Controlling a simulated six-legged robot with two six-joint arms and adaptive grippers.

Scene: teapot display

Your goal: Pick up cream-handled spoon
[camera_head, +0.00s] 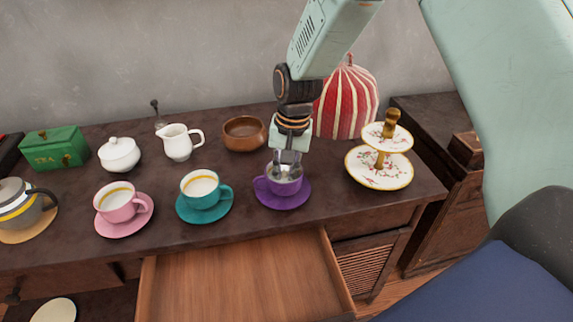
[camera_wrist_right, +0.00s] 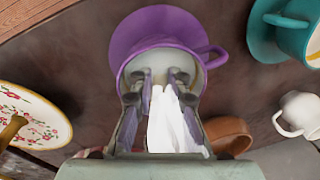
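My right gripper (camera_head: 286,168) points down into the mouth of the purple cup (camera_head: 283,188) on its purple saucer. Its two fingers stand apart; in the right wrist view the gripper (camera_wrist_right: 166,80) is over the same cup (camera_wrist_right: 207,60). A bright white, tapering shape (camera_wrist_right: 170,128) lies between the fingers there. It may be the spoon's cream handle, but I cannot tell, nor whether a finger touches it. No spoon shows clearly in the head view; the fingers and cup wall hide the inside. My left gripper is out of view.
A teal cup (camera_head: 201,189) and pink cup (camera_head: 115,201) stand left of the purple one. A wooden bowl (camera_head: 243,134), white creamer (camera_head: 178,142) and striped red cover (camera_head: 347,98) stand behind. A tiered plate stand (camera_head: 378,170) is at right. An open drawer (camera_head: 245,285) juts out in front.

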